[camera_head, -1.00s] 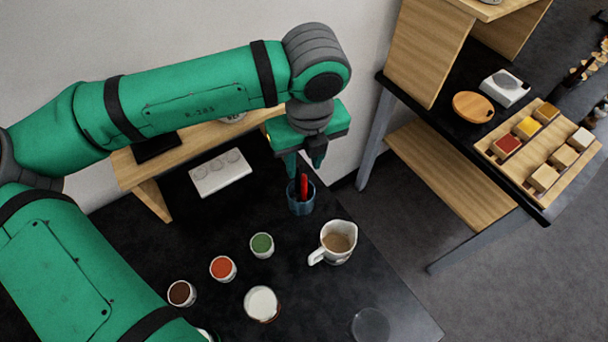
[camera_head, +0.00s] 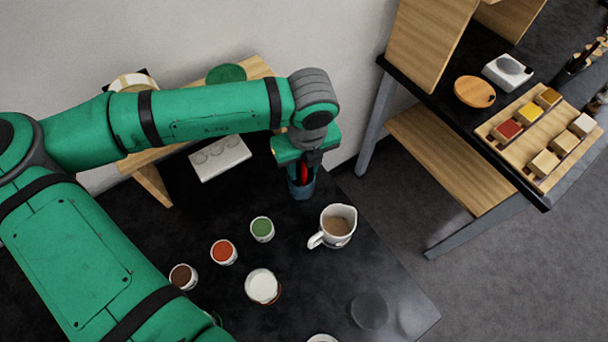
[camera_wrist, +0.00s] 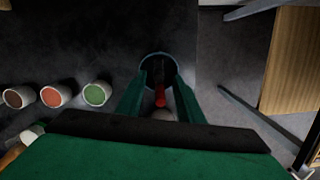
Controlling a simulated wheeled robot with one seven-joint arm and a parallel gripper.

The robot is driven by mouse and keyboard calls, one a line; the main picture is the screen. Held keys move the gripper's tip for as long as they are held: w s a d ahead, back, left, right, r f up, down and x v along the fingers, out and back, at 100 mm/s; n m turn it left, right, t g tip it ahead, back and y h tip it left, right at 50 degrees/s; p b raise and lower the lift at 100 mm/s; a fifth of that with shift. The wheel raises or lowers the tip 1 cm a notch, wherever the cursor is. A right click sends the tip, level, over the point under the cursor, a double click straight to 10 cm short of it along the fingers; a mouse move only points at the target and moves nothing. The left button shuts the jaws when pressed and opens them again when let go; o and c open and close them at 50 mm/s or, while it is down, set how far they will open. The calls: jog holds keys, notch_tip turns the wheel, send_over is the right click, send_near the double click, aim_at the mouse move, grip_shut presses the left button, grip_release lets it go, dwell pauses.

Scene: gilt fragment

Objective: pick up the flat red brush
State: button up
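The flat red brush (camera_head: 305,172) stands in a blue-grey cup (camera_head: 302,190) near the back right of the black table. In the wrist view the red brush (camera_wrist: 160,97) shows between my two green fingers, its lower part inside the cup (camera_wrist: 146,62). My gripper (camera_head: 303,170) points down over the cup with its fingers at the rim. In the wrist view my gripper (camera_wrist: 158,92) has its fingers apart on both sides of the brush, with gaps visible. A dark handle stands beside the red one in the cup. The brush's lower end is hidden.
A white jug (camera_head: 337,226) stands right of and nearer than the cup. Small pots of green (camera_head: 262,229), orange (camera_head: 223,252) and brown (camera_head: 183,277) paint and a white jar (camera_head: 262,287) stand in front. A white palette (camera_head: 220,158) lies left.

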grip_shut()
jog(key=shift+r, duration=0.1)
notch_tip(320, 180, up, 28)
dwell(0.7)
